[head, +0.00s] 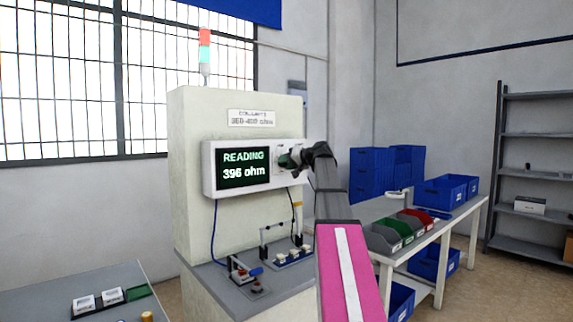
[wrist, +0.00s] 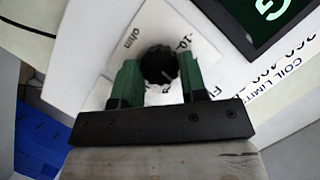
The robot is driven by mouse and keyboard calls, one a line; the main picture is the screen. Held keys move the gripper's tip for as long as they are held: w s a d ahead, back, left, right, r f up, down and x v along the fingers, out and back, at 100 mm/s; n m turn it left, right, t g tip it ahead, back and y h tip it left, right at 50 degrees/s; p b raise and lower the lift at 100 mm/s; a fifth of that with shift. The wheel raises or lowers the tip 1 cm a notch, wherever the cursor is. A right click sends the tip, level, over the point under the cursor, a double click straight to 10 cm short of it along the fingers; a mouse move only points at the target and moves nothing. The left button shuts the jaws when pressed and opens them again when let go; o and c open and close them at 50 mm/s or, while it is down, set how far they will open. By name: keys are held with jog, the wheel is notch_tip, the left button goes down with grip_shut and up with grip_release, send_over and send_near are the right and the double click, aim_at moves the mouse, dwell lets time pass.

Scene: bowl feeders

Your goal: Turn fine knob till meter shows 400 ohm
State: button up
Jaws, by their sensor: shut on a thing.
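The meter (head: 209,170) is a white box on the front of a cream cabinet, and its dark screen (head: 243,169) reads 396 ohm in pale green. The fine knob (wrist: 158,65) is black and ribbed on a white dial plate in the wrist view. My gripper (wrist: 157,80) has its green fingers on either side of the knob and is shut on it. In the head view my gripper (head: 291,158) reaches the right end of the meter, where it hides the knob.
A grey shelf below the meter holds a small clamp with a blue handle (head: 254,271) and a fixture with white parts (head: 293,254). A bench with green and red bins (head: 414,220) stands at right. A signal tower (head: 205,50) tops the cabinet.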

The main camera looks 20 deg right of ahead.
jog(key=shift+d+f+m+y, duration=0.15)
jog(key=shift+m+y, duration=0.85)
jog(key=shift+m, duration=1.1)
jog(key=o, duration=0.9)
jog(key=v, duration=1)
jog(key=shift+s+d+f, duration=0.1)
jog(key=shift+s+d, duration=0.1)
jog(key=shift+s, duration=0.1)
